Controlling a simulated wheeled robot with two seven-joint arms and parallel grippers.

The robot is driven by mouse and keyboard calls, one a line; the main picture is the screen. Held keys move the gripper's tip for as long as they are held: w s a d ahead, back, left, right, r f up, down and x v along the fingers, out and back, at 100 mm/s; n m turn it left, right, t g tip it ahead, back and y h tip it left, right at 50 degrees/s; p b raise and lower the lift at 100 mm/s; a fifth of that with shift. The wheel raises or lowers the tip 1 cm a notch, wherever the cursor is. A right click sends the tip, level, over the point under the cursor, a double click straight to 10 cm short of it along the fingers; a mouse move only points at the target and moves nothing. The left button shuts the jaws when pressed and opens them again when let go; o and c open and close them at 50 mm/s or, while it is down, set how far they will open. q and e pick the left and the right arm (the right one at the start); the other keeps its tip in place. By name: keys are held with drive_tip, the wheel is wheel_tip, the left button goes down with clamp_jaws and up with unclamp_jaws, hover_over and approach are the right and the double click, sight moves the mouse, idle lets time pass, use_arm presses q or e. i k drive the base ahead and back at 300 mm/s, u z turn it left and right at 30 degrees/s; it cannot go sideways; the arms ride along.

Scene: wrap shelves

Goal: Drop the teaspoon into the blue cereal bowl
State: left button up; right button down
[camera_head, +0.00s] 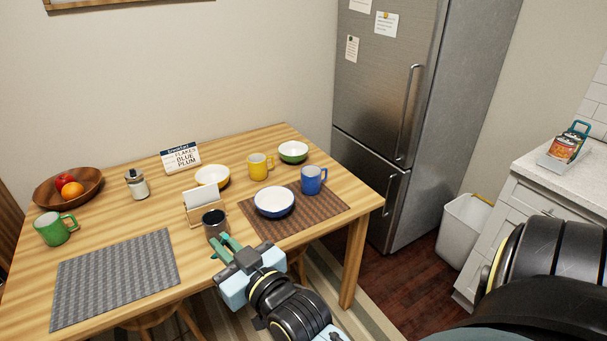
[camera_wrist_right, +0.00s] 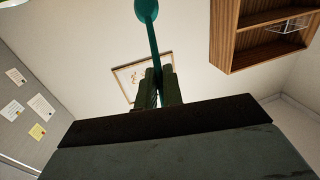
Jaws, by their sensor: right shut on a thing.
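The blue cereal bowl (camera_head: 274,203), white inside, stands upright on the brown placemat at the table's right end. My right gripper (camera_head: 226,246) is at the table's front edge, left of and nearer than the bowl, apart from it. In the right wrist view my right gripper (camera_wrist_right: 158,90) is shut on the teal teaspoon (camera_wrist_right: 154,45). The handle is between the fingers, and the spoon's head points away from them. The spoon is hard to make out in the head view. My left gripper is not in view.
A blue mug (camera_head: 313,180) is right of the bowl. A yellow mug (camera_head: 260,166), yellow bowl (camera_head: 212,176) and green bowl (camera_head: 293,152) stand behind. The grey placemat (camera_head: 115,278) is bare.

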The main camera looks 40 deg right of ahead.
sight(278, 218)
drive_tip(key=k, duration=0.6)
drive_tip(key=z, duration=1.05)
drive_tip(key=i, duration=1.5)
drive_tip(key=u, duration=0.55)
